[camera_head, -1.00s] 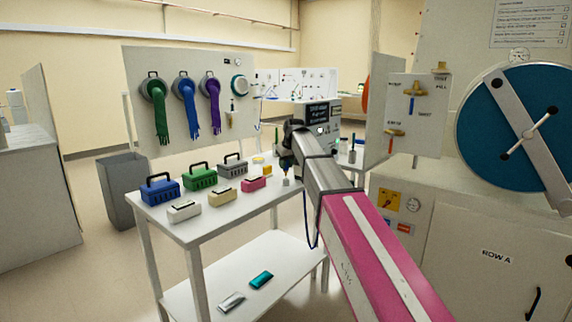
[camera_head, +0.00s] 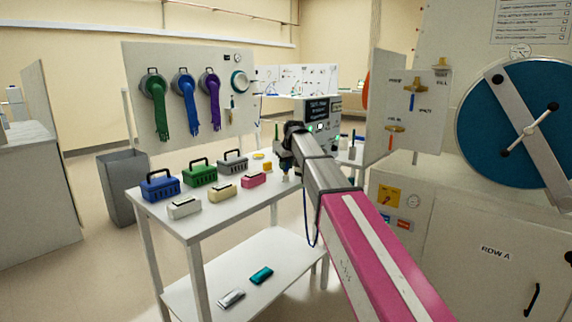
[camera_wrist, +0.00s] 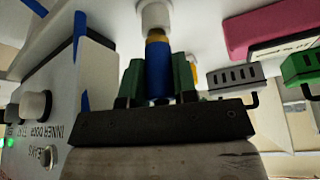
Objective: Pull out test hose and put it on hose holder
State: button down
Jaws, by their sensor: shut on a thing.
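My gripper (camera_wrist: 158,85) is shut on the blue end piece of the test hose (camera_wrist: 158,70), which has a yellow band, in the wrist view. A white cylindrical piece (camera_wrist: 155,15), perhaps the hose holder, meets or nearly meets the yellow end; I cannot tell whether they are joined. Blue hose (camera_wrist: 80,60) also runs beside the tester box (camera_wrist: 45,125) at left. In the head view my gripper (camera_head: 286,168) is over the right part of the white table (camera_head: 205,228), largely hidden by my arm. A thin blue hose loop (camera_head: 308,225) hangs past the table edge.
Blue (camera_head: 160,187), green (camera_head: 199,174) and grey (camera_head: 233,163) cases stand on the table, with white, cream and pink boxes in front. The tester's screen (camera_head: 319,110) shows behind my arm. A glovebox (camera_head: 445,215) with a blue round door is close at right.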

jog(key=shift+f, duration=0.45)
jog(key=c, duration=0.8)
grip_release()
jog(key=shift+r, duration=0.1)
jog(key=v, duration=1)
jog(key=shift+s+d+r, duration=0.1)
jog(key=shift+s+r, duration=0.05)
jog(key=shift+r, duration=0.15)
jog(key=s+d+f+m, duration=0.1)
jog(key=s+d+f, duration=0.15)
jog(key=f, duration=0.55)
jog(key=s+d+f+m, duration=0.1)
jog(key=s+d+f, duration=0.1)
jog(key=d+f, duration=0.35)
jog(key=s+d+f+m+g, duration=0.1)
jog(key=s+d+f, duration=0.3)
jog(key=s+f, duration=0.4)
jog(key=s+d+f+m+g+h, duration=0.1)
jog(key=s+d+f, duration=0.4)
jog(key=s+f, duration=0.4)
jog(key=s+d+f+m+g+h, duration=0.1)
jog(key=s+d+f, duration=0.3)
jog(key=s+f, duration=0.5)
notch_tip(320, 180, down, 5)
jog(key=shift+d+f+m+g, duration=0.2)
jog(key=shift+m+g, duration=0.2)
jog(key=shift+m, duration=0.2)
